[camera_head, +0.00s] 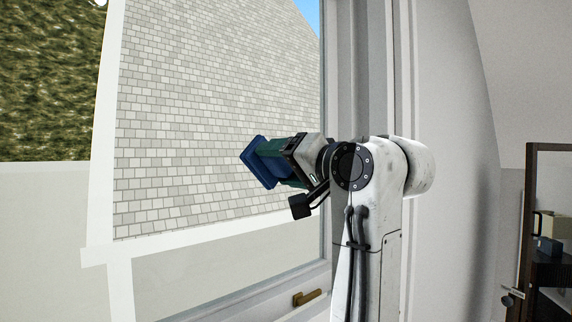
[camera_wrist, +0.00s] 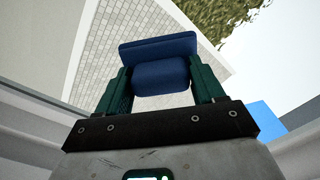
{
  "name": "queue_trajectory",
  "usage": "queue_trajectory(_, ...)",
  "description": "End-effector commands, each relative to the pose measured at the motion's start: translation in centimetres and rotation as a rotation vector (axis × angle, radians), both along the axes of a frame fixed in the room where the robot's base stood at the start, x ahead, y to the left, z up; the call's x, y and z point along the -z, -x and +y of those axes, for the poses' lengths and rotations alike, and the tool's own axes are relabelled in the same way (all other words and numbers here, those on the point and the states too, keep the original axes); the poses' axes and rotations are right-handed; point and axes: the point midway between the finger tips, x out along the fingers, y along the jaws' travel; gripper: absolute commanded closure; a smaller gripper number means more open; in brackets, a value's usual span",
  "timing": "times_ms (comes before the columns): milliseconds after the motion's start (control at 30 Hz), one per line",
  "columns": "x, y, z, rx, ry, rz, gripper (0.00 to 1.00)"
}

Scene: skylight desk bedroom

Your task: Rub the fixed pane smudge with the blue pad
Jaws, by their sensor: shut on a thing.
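My gripper (camera_head: 272,165) is shut on the blue pad (camera_head: 252,152). The pad points left and slightly up in the head view, in front of the window pane (camera_head: 200,120). In the wrist view the blue pad (camera_wrist: 158,48) sits between the two dark green fingers of my gripper (camera_wrist: 160,85), its wide face outward. I cannot tell whether the pad touches the glass. I cannot make out a smudge on the pane in either view.
A grey window frame (camera_head: 343,70) stands behind my arm. A brass handle (camera_head: 308,298) is on its lower part. A dark shelf (camera_head: 553,268) with small items stands at the far right. Outside are a tiled roof and a hedge (camera_head: 50,80).

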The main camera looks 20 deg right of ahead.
Motion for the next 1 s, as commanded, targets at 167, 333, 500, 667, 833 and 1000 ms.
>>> queue_trajectory(167,0.0,0.3,1.1,-0.002,0.001,-0.001,0.56)
queue_trajectory(333,0.0,0.6,2.4,-0.002,0.0,0.001,0.56)
queue_trajectory(500,0.0,0.9,3.6,-0.003,0.001,0.0,0.56)
queue_trajectory(667,-0.2,0.9,3.8,-0.001,0.001,0.0,0.56)
queue_trajectory(833,-1.3,1.0,3.8,-0.002,0.001,-0.003,0.56)
queue_trajectory(1000,-2.3,1.1,3.7,-0.001,0.001,-0.002,0.56)
